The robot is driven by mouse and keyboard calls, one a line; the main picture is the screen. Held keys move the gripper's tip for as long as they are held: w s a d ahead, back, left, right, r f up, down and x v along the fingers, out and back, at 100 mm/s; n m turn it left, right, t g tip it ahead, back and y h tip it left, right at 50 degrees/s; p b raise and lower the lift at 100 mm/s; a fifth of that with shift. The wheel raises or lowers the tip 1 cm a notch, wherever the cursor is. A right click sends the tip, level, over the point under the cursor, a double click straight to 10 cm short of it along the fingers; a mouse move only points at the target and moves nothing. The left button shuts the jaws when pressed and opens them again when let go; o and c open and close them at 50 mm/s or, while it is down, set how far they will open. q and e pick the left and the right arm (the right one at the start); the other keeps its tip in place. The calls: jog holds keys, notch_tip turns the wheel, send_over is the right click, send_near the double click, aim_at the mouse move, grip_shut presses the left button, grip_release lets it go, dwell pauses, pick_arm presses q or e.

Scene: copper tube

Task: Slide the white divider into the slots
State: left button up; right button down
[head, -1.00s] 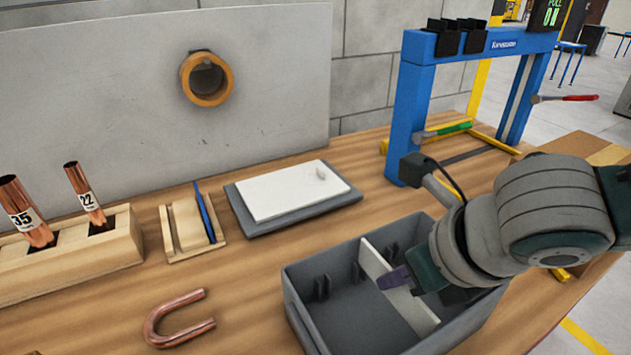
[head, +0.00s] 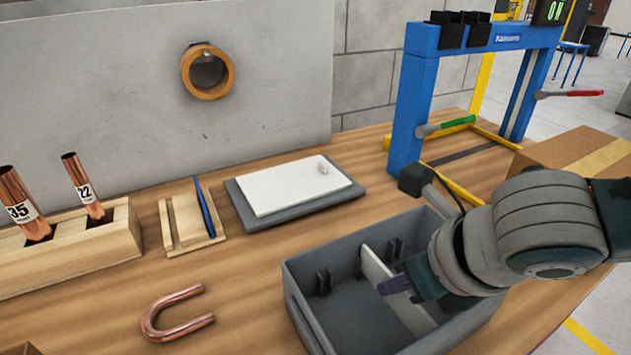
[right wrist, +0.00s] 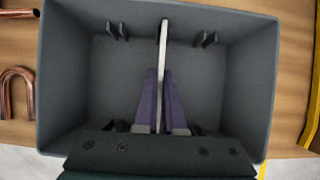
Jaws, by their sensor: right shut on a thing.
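The white divider (head: 376,268) stands upright across the grey bin (head: 303,297), near its middle. It also shows edge-on in the right wrist view (right wrist: 164,70), where its far end lines up with the middle slot at the far wall. My right gripper (head: 392,284) is inside the bin, shut on the divider, with one purple finger on each side in the right wrist view (right wrist: 161,95). Whether the divider's bottom touches the bin floor is hard to tell. The near slots are mostly hidden by my gripper. My left gripper is not in view.
Other slot ribs (head: 323,282) line the bin's walls. A bent copper tube (head: 178,312) lies left of the bin. A grey tray with a white lid (head: 295,187) lies behind it. A blue press frame (head: 408,110) and a cardboard box (head: 570,150) stand at the back right.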

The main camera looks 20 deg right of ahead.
jog(key=shift+f+b, duration=0.65)
jog(key=shift+f, duration=0.45)
jog(key=c, duration=0.9)
grip_release()
jog(key=p+v, duration=0.2)
jog(key=v, duration=0.8)
